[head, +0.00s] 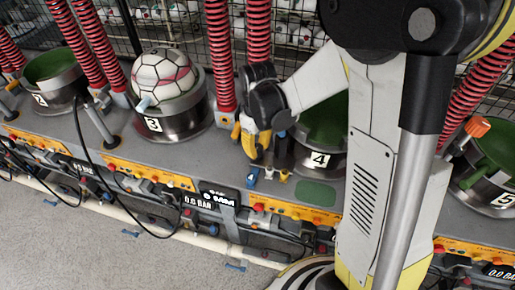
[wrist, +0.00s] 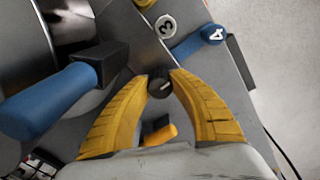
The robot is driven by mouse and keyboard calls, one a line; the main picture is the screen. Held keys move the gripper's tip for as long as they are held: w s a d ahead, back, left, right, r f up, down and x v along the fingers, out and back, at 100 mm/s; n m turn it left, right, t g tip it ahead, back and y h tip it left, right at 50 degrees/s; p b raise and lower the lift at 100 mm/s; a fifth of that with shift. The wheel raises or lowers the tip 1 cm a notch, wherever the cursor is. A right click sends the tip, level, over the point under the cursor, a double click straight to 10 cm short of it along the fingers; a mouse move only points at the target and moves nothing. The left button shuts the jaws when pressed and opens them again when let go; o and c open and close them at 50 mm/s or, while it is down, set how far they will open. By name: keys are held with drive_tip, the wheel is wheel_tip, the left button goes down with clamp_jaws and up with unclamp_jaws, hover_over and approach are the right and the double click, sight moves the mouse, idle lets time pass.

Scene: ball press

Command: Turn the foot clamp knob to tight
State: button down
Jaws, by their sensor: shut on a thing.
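My gripper (head: 250,150) is at the front left of the pot labelled 4 (head: 320,160), pointing down at the grey bench. In the head view the knob is hidden behind the fingers.
A blue handle on a black block (wrist: 50,100) is close left of the fingers in the wrist view. A blue piece marked 4 (wrist: 212,34) and a piece marked 3 (wrist: 167,25) are just beyond. The pot labelled 3 (head: 168,110) holds a ball. Red springs (head: 220,55) rise behind.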

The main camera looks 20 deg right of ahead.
drive_tip(key=c, duration=1.1)
unclamp_jaws()
wheel_tip(320, 180, up, 12)
drive_tip(key=shift+s, duration=0.1)
drive_tip(key=m+t+b, duration=0.3)
drive_tip(key=t+b, duration=0.1)
approach(258, 147)
drive_tip(key=s+r, duration=0.2)
drive_tip(key=s, duration=0.2)
drive_tip(key=s+f+m+t+b, duration=0.2)
drive_tip(key=s+f+t+b, duration=0.1)
drive_tip(key=s, duration=0.2)
